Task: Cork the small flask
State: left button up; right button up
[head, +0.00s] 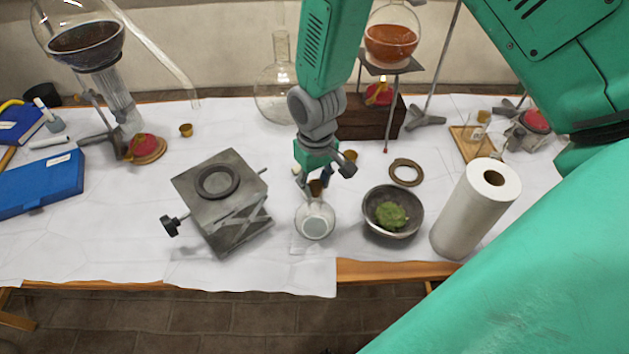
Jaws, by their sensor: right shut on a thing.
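The small flask (314,222) is clear and round-bodied and stands upright near the front edge of the table, in the middle of the head view. My right gripper (317,184) points down from above, directly over its neck. It is shut on a brown cork (317,188), which shows between the fingers at the top of the neck. I cannot tell whether the cork is seated in the mouth or just above it. The fingers partly hide the neck. My left gripper is not in view.
A lab jack (228,205) with a dark ring stands left of the flask. A dark bowl (377,230) with green matter and a paper roll (474,207) stand to the right. Behind are a large clear flask (272,98), a wooden block (350,118) and a cork ring (405,172).

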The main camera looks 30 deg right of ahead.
aim_at(315, 184)
jog(key=shift+f, duration=0.4)
dwell(1.4)
jog(key=o, duration=1.5)
jog(key=shift+r, duration=0.1)
jog(key=shift+r+p, duration=2.35)
jog(key=shift+r, duration=1.1)
